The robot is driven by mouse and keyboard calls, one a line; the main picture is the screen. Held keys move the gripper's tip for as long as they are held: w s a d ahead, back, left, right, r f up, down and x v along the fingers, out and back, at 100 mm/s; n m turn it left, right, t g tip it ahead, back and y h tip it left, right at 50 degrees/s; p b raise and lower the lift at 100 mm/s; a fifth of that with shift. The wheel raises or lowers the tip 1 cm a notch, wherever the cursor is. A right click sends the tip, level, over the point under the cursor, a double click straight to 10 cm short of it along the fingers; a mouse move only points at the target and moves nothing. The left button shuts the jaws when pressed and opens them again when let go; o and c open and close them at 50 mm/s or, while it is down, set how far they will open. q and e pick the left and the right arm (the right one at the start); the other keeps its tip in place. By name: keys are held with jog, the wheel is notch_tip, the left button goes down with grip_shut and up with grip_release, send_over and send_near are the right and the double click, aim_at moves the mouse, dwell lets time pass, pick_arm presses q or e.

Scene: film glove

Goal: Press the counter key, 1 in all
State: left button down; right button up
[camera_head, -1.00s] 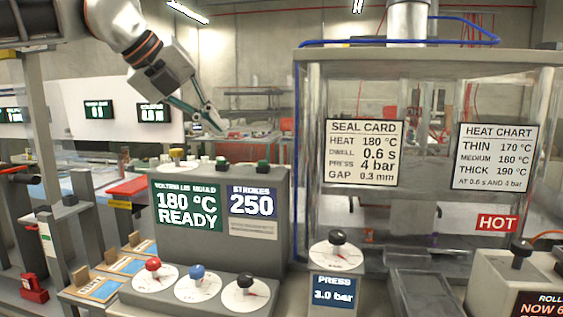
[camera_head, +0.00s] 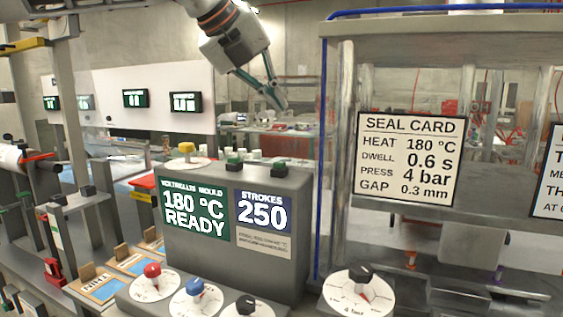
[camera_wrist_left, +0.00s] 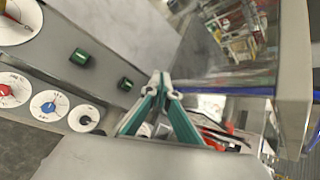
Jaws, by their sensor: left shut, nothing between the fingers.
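A grey console (camera_head: 292,205) shows "180 °C READY" on a green screen (camera_head: 193,208) and "STROKES 250" on a blue screen (camera_head: 263,212). On its top are a left green key (camera_head: 234,161) and a right green key (camera_head: 280,167); I cannot tell from labels which is the counter key. My left gripper (camera_head: 280,104) points down, shut and empty, in the air above the right green key in the head view. In the left wrist view, its fingertips (camera_wrist_left: 161,77) meet, with the nearer green key (camera_wrist_left: 126,84) to their left, apart. My right gripper is out of view.
A yellow knob (camera_head: 186,148) stands on the console's top left. Red (camera_head: 152,270), blue (camera_head: 195,287) and black (camera_head: 247,305) dial knobs sit in front. A clear-walled press with a seal card (camera_head: 410,158) and blue pipe (camera_head: 321,160) stands right of the console.

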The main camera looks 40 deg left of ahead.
pick_arm(q)
jog(key=f, duration=0.1)
jog(key=b, duration=0.2)
send_over(277, 163)
jog(key=f, duration=0.5)
jog(key=shift+w+a+f, duration=0.15)
jog(key=shift+w+f, duration=0.05)
jog(key=shift+f, duration=0.75)
jog(key=shift+f+b, duration=0.3)
jog(key=shift+f, duration=0.3)
jog(key=shift+s+r, duration=0.1)
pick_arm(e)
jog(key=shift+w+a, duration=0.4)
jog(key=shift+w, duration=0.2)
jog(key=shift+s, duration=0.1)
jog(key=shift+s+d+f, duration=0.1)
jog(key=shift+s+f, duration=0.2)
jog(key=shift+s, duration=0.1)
